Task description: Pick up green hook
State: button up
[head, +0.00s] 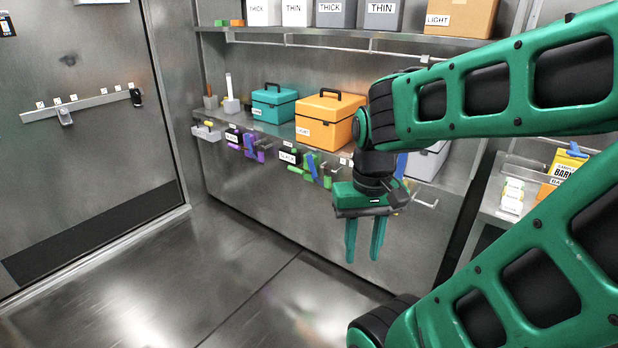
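My gripper (363,255) hangs in front of the lower shelf with its two green fingers pointing down. The fingers are apart, with nothing seen between them. Small bright green pieces (300,172) show at the front edge of the lower shelf, left of and above my fingers, beside a blue piece and other small parts. One of them may be the green hook, but they are too small and crowded to tell its shape. My gripper is apart from them, and my wrist and arm hide part of the shelf edge to the right.
The lower shelf (245,119) holds a teal toolbox (273,107) and an orange toolbox (328,124). Purple pieces (252,147) hang at its edge. Labelled bins stand on the upper shelf (345,40). A side shelf with a yellow packet (567,165) is at right. The floor (190,275) is clear.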

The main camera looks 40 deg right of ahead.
aim_at(327, 185)
jog(key=z, duration=0.35)
jog(key=i, duration=1.1)
jog(key=z, duration=0.7)
jog(key=i, duration=0.4)
jog(key=z, duration=0.3)
